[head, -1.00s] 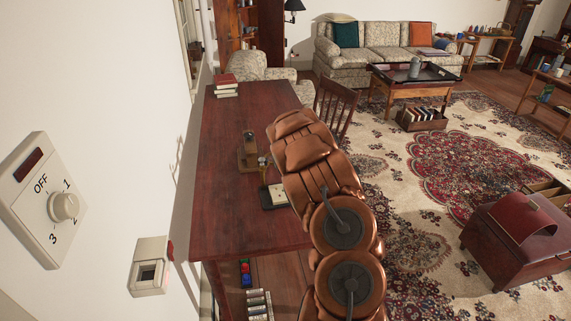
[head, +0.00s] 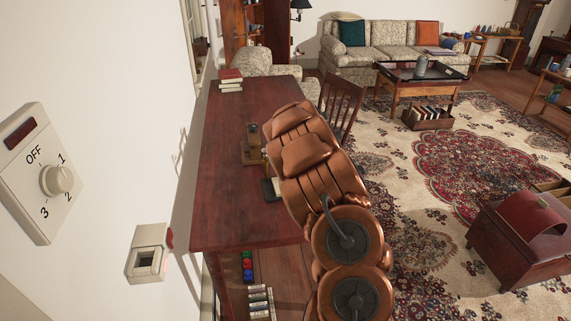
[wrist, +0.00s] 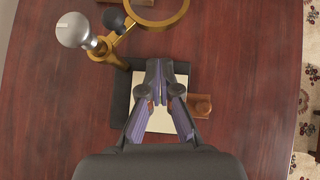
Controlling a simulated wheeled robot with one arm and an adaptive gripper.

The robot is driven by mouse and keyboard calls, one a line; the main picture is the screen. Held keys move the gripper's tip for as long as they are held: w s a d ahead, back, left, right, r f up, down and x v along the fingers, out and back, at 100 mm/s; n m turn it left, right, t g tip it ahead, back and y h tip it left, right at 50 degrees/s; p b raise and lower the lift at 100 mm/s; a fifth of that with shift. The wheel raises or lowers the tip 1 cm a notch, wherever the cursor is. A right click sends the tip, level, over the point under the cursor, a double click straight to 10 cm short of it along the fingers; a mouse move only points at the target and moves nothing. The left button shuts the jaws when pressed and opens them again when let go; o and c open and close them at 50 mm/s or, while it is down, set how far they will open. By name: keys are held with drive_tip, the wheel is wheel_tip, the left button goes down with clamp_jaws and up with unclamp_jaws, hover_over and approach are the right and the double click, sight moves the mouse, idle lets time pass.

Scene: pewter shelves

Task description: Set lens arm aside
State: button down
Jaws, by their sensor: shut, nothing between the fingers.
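The brass lens arm (wrist: 125,22) lies at the top of the wrist view, with a round ring at its upper right, a dark knob and a clear bulb-like piece (wrist: 72,30) at its left. Below it is a dark tray (wrist: 120,97) bearing a pale pad (wrist: 158,119). My gripper (wrist: 158,68) is shut and empty over the tray, below the ring in the picture and apart from the lens arm. Its height above the tray is hard to tell. In the head view my arm hides my gripper and most of the tray (head: 270,189).
A wooden block (wrist: 200,105) sits at the tray's right side. A wooden stand (head: 250,152) is farther back on the desk (head: 225,190). Books (head: 231,79) lie at the far end. The desk's left part is clear. A chair (head: 341,100) stands at its right.

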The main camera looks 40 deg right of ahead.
drive_tip(key=b+v, duration=0.1)
drive_tip(key=v, duration=0.9)
drive_tip(key=shift+s+a+b, duration=0.2)
drive_tip(key=shift+s+b, duration=0.1)
drive_tip(key=shift+b, duration=0.1)
